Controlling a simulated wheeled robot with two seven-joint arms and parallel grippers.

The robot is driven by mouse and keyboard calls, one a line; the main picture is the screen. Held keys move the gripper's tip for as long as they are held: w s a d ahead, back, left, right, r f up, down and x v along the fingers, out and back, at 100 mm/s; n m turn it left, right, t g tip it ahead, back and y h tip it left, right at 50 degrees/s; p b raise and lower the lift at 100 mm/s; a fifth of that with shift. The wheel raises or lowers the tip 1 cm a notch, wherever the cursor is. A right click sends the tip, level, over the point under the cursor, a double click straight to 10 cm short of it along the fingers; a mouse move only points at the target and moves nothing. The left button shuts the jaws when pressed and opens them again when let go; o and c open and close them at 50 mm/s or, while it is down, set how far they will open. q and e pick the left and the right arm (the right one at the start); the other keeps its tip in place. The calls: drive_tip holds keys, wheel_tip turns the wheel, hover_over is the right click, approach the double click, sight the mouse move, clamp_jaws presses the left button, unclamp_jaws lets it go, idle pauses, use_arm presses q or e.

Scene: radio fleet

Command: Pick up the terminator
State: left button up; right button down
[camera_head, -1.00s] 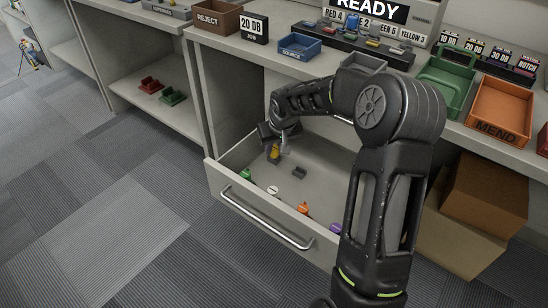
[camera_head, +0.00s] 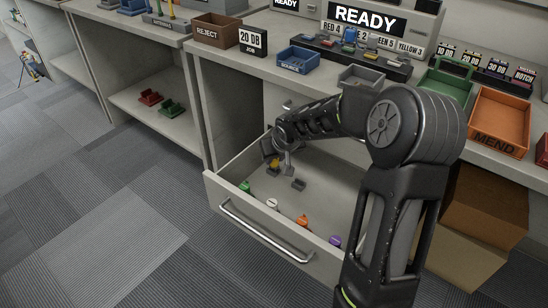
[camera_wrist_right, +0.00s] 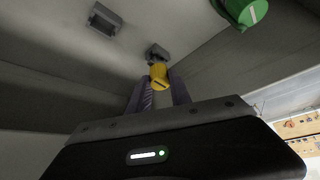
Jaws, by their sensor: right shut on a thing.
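A yellow-capped piece, which I take for the terminator (camera_wrist_right: 158,76), is between the two fingers of my right gripper (camera_wrist_right: 160,91) in the wrist view. The fingers are shut on it. In the head view the yellow piece (camera_head: 275,164) shows low inside the open drawer, under the right gripper (camera_head: 279,157), partly hidden by it. A grey holder (camera_wrist_right: 157,52) lies just beyond the yellow piece in the wrist view. I cannot tell whether the two touch. My left gripper is not in view.
The open drawer (camera_head: 262,220) also holds green (camera_head: 245,186), white (camera_head: 272,203), orange (camera_head: 302,221) and purple (camera_head: 335,240) pieces along its front wall. Another grey holder (camera_head: 299,184) lies on its floor. The counter above carries a blue source tray (camera_head: 298,62) and an orange mend tray (camera_head: 497,125).

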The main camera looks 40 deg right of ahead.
drive_tip(key=b, duration=0.1)
drive_tip(key=t+b, duration=0.1)
drive_tip(key=b, duration=0.1)
drive_tip(key=shift+s+a+f, duration=0.25)
drive_tip(key=shift+s+f, duration=0.15)
wheel_tip(320, 180, up, 7)
drive_tip(key=s+p, duration=0.2)
drive_tip(key=p, duration=0.2)
drive_tip(key=s+a, duration=0.2)
drive_tip(key=s, duration=0.4)
drive_tip(key=s+a+r+g, duration=0.1)
drive_tip(key=s+a, duration=0.1)
drive_tip(key=s, duration=0.4)
drive_tip(key=s+a+g, duration=0.1)
drive_tip(key=s+a, duration=0.1)
drive_tip(key=s, duration=0.4)
drive_tip(key=shift+s+a+r, duration=0.15)
drive_tip(key=shift+s, duration=0.2)
drive_tip(key=shift+s+a+g+y, duration=0.15)
drive_tip(key=shift+s+g+y, duration=0.25)
drive_tip(key=shift+s, duration=0.2)
